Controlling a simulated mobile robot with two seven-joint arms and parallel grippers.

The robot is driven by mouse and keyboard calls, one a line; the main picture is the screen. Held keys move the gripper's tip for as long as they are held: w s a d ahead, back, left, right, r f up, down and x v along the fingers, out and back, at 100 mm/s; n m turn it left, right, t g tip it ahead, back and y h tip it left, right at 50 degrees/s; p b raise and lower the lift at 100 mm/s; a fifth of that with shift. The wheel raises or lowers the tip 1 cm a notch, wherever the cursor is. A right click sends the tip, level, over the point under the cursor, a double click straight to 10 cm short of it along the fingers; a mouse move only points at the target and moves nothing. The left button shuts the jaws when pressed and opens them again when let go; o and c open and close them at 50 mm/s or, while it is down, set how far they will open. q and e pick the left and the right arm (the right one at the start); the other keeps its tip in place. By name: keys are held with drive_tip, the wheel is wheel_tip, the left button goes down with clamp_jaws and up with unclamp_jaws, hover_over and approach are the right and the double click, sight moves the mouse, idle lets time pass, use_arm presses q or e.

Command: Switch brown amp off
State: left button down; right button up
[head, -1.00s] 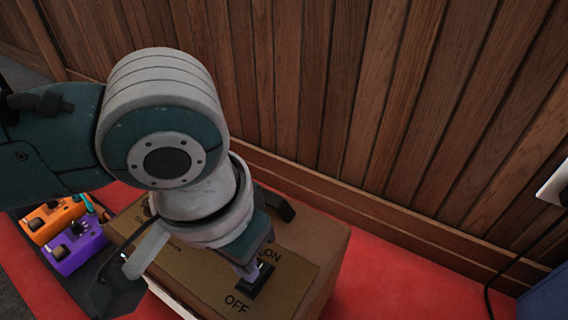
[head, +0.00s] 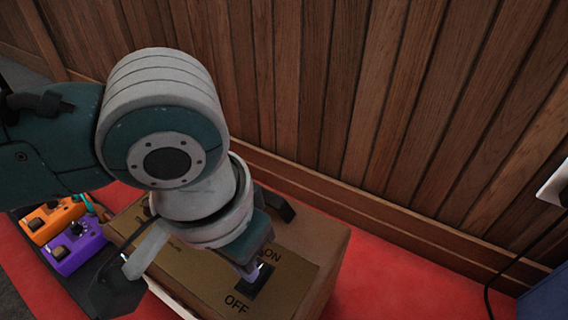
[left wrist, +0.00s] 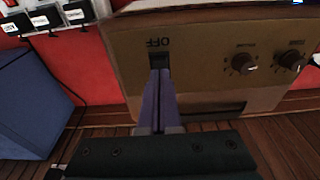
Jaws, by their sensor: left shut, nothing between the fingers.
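The brown amp (head: 310,237) stands on the red floor covering by the wooden wall. Its top panel carries a black switch (head: 259,283) between the words ON and OFF. My left gripper (head: 254,272) is shut and empty, its fingertips at the switch, from above. In the left wrist view, the shut purple fingers (left wrist: 160,85) reach the dark switch (left wrist: 159,61) below the upside-down word OFF; they cover part of it. I cannot tell which way the switch is tipped. The amp panel (left wrist: 205,75) also shows knobs there. My right gripper is not in view.
An orange pedal (head: 52,219) and a purple pedal (head: 74,247) sit on a dark board left of the amp. A blue box (head: 545,298) stands at the right, with a black cable near it. Red floor between is free.

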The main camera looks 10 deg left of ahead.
sight(248, 282)
use_arm(q)
drive_tip(key=shift+f+b, duration=0.4)
drive_tip(key=shift+f, duration=0.55)
idle(0.4)
wheel_tip(248, 282, up, 7)
drive_tip(key=p, duration=0.9)
idle(0.4)
